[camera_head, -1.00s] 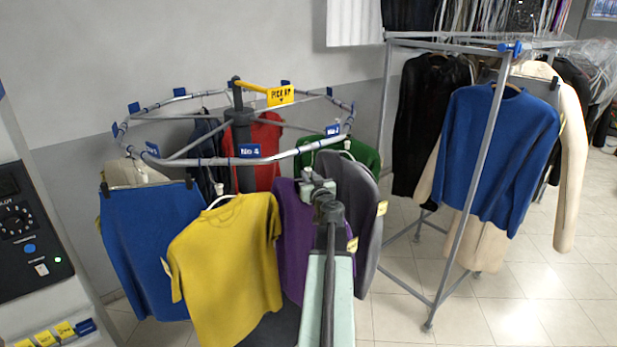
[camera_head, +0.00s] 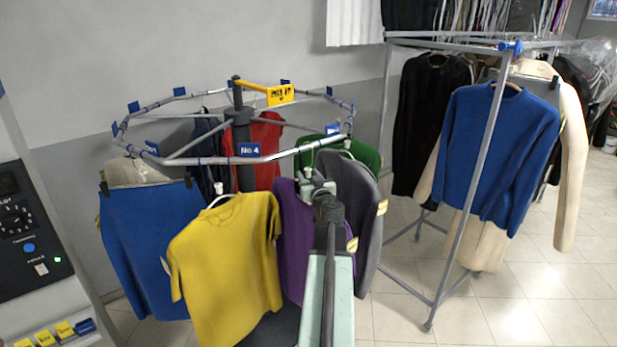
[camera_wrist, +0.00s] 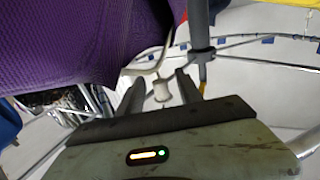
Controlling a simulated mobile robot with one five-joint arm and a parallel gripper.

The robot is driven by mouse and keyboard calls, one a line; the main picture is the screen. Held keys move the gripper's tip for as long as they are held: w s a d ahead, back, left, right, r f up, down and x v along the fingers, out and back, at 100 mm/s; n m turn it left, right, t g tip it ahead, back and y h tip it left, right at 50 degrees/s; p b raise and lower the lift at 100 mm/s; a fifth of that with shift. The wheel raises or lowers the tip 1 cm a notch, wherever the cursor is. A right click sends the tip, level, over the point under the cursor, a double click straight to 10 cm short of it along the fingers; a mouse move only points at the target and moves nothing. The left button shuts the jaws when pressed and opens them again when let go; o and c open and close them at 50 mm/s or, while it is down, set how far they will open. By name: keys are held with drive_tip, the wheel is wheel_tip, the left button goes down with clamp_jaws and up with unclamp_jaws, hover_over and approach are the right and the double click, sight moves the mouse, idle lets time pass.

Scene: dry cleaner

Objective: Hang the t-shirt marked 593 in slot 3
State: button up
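A purple garment (camera_head: 292,235) hangs on the round rail, just left of my arm; it fills the upper left of the wrist view (camera_wrist: 75,40). A yellow tag (camera_head: 352,244) shows by its right side, its number unreadable. My gripper (camera_wrist: 160,92) is open, with its two fingers on either side of a white hanger knob (camera_wrist: 162,91); small gaps seem to show beside the knob. A yellow t-shirt (camera_head: 228,265) hangs left of the purple garment. No number 593 is readable. A blue No 4 sign (camera_head: 249,150) is on the near rail; the slot 3 sign is not readable.
A grey garment (camera_head: 362,200) hangs close right of my arm. A blue skirt (camera_head: 150,250), red (camera_head: 265,150) and green (camera_head: 365,153) garments share the round rail (camera_head: 200,161). A yellow PICK UP sign (camera_head: 280,95) tops it. A rack with a blue sweater (camera_head: 498,155) stands right.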

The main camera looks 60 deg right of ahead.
drive_tip(key=shift+a, duration=0.1)
drive_tip(key=v, duration=0.7)
drive_tip(key=shift+s+a, duration=0.2)
drive_tip(key=shift+s, duration=0.1)
